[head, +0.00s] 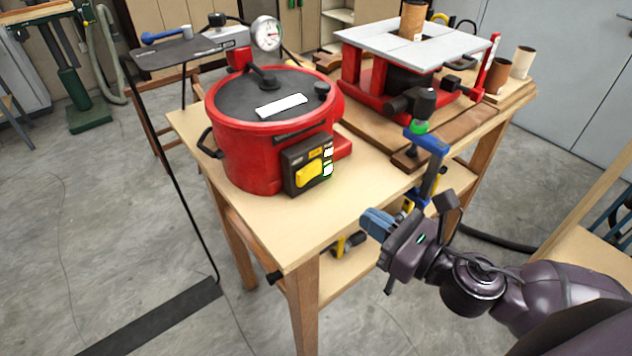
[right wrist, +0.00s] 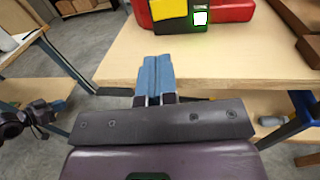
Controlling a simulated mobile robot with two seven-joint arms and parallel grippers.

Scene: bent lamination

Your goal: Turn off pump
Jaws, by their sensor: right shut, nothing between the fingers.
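The pump is a red round pot (head: 250,150) with a dark lid and a pressure gauge (head: 266,34), standing on the wooden table. In the right wrist view the yellow panel (right wrist: 168,9) and one lit switch (right wrist: 200,17) show at the top, cut by the frame. My right gripper (head: 374,222) is shut and empty, in front of the table's edge and apart from the pump; its blue fingers (right wrist: 156,78) point toward the box.
A red machine with a grey top (head: 415,45) stands behind on the table (head: 240,212). A blue clamp (head: 430,155) grips the table edge beside my right arm. A thin black stand (head: 178,190) rises at the left. The tabletop before the pump is clear.

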